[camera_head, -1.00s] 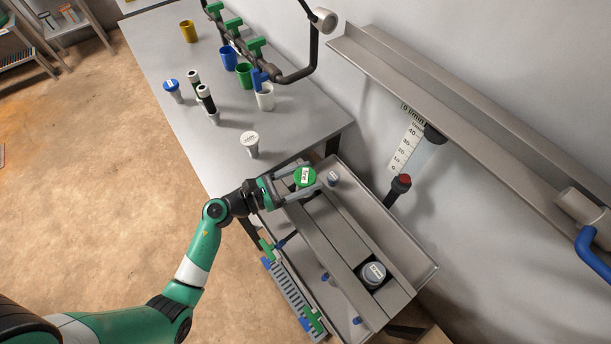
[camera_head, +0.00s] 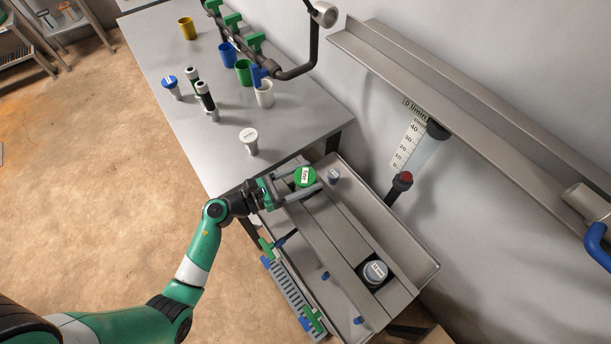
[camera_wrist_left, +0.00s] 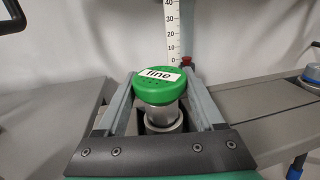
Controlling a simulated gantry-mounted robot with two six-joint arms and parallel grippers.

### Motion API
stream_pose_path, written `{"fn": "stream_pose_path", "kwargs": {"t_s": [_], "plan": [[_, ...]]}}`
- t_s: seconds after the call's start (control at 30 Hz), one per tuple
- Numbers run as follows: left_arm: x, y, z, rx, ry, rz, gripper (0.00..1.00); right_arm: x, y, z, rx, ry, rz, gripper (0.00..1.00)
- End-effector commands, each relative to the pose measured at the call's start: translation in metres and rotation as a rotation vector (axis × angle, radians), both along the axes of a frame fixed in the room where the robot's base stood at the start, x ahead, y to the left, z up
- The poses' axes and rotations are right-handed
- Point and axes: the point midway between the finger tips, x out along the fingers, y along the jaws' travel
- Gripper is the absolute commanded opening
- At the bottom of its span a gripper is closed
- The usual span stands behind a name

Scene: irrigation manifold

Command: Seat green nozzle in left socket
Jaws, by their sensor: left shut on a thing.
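The green nozzle (camera_head: 305,178) has a round green cap with a white label. In the left wrist view the cap (camera_wrist_left: 160,88) reads "fine" and sits on a grey body. My left gripper (camera_head: 315,183) is shut on the nozzle, one finger on each side, above the left end of the manifold bar (camera_head: 325,229). In the left wrist view a grey metal ring (camera_wrist_left: 162,122) shows just under the nozzle body. The cap and fingers hide the left socket from above, so I cannot tell how deep the nozzle sits. My right gripper is not in view.
A grey-capped nozzle (camera_head: 375,271) stands in the bar's other socket. The metal tray (camera_head: 408,245) surrounds the bar. On the table (camera_head: 223,148) stand a white-capped nozzle (camera_head: 249,139), a blue-capped nozzle (camera_head: 171,85) and several coloured cups. A pipe with green valves (camera_head: 255,42) hangs above.

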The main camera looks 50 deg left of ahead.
Motion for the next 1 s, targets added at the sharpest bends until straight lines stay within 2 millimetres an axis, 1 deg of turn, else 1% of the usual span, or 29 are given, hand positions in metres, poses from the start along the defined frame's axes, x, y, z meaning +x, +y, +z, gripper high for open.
{"fn": "stream_pose_path", "kwargs": {"t_s": [0.27,0.3,0.43,0.47,0.83,1.0], "plan": [[0.000,0.000,-0.002,0.001,0.002,0.000,0.09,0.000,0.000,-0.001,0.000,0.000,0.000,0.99],[0.000,0.000,-0.002,0.001,0.002,0.000,0.75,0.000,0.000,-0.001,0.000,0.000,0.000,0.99],[0.000,0.000,-0.002,0.001,0.002,0.000,0.98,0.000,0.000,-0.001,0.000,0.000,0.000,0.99],[0.000,0.000,-0.002,0.001,0.002,0.000,1.00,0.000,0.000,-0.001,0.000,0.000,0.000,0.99],[-0.001,0.000,-0.001,0.000,0.001,0.000,1.00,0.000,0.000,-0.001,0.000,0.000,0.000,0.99],[-0.010,0.003,-0.001,0.001,0.002,0.001,1.00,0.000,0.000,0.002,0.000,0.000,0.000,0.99]]}}
